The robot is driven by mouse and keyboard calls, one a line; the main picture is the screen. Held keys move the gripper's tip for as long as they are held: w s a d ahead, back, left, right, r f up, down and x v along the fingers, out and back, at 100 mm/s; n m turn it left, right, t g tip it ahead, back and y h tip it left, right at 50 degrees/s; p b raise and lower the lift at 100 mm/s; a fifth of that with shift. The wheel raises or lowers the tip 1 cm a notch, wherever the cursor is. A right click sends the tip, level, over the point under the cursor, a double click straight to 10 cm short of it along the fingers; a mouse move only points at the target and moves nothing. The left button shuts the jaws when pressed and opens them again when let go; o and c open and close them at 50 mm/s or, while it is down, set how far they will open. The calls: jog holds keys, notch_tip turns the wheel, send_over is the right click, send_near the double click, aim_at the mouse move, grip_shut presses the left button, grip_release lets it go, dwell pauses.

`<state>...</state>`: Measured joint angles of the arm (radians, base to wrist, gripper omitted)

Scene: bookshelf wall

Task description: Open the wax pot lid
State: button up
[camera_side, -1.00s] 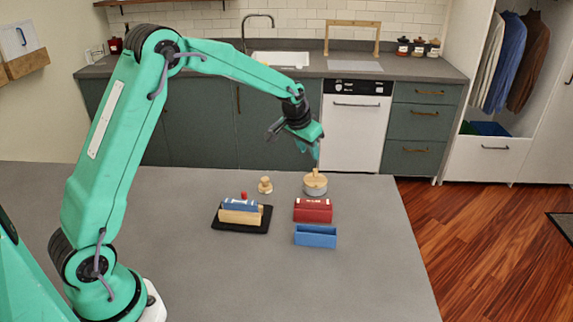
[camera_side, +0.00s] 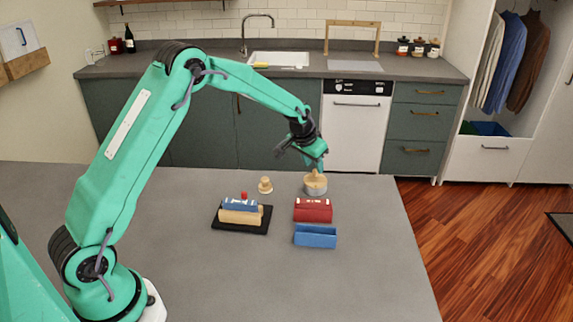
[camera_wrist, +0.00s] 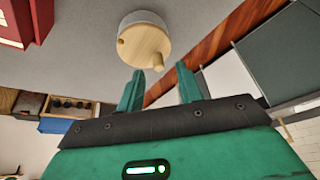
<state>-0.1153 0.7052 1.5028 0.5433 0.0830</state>
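The wax pot (camera_side: 315,190) is a small round grey pot near the far edge of the grey counter. Its round wooden lid (camera_wrist: 143,44) sits on top and has a small peg-like knob (camera_wrist: 157,67). In the wrist view the pale pot wall (camera_wrist: 143,16) shows behind the lid. My gripper (camera_wrist: 160,70) is open, with its two green fingers apart and the knob between or just beyond their tips. In the side view my gripper (camera_side: 315,164) is just above the lid. I cannot tell whether a finger touches the knob.
A red block-like box (camera_side: 313,210) and a blue open box (camera_side: 316,236) stand in front of the pot. A small wooden piece (camera_side: 265,185) is to its left. A black tray (camera_side: 252,228) holds blue and wooden pieces. The left counter is clear.

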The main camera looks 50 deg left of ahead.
jog(key=shift+x, duration=0.95)
grip_shut()
jog(key=shift+s+a+n, duration=0.15)
jog(key=shift+s+n, duration=0.15)
jog(key=shift+n, duration=0.4)
jog(key=shift+s+a+n, duration=0.15)
jog(key=shift+s+n, duration=0.1)
jog(key=shift+n, duration=0.45)
